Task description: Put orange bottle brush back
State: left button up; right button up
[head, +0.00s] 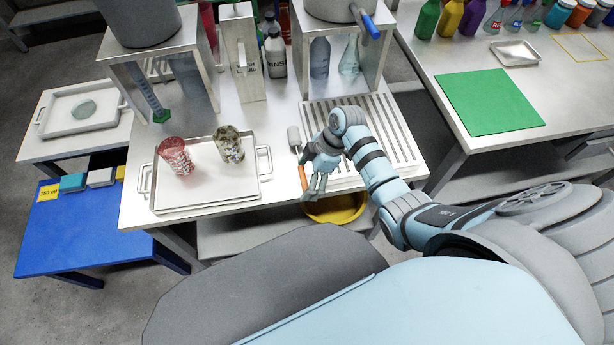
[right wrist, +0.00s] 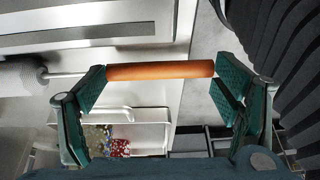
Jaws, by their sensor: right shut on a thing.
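The orange bottle brush has an orange handle (head: 302,179) and a grey bristle head (head: 293,135), near the front edge of the steel table, left of the ribbed rack. My right gripper (head: 314,186) is shut on the brush at its handle. In the right wrist view the orange handle (right wrist: 160,71) lies crosswise between the fingers of my right gripper (right wrist: 165,88), and the grey bristle head (right wrist: 20,76) points left. In the head view the fingers partly hide the handle. My left gripper is not in view.
A steel tray (head: 205,204) with a red-patterned glass (head: 175,157) and a speckled glass (head: 229,145) stands left of the brush. The ribbed rack (head: 400,135) lies right. A yellow basin (head: 340,209) sits below the table edge. Bottles (head: 275,55) stand behind.

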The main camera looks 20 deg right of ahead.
jog(key=shift+f, duration=0.25)
jog(key=o, duration=1.2)
jog(key=shift+w, duration=0.15)
jog(key=shift+r, duration=0.25)
jog(key=p+v, duration=0.3)
jog(key=v, duration=0.9)
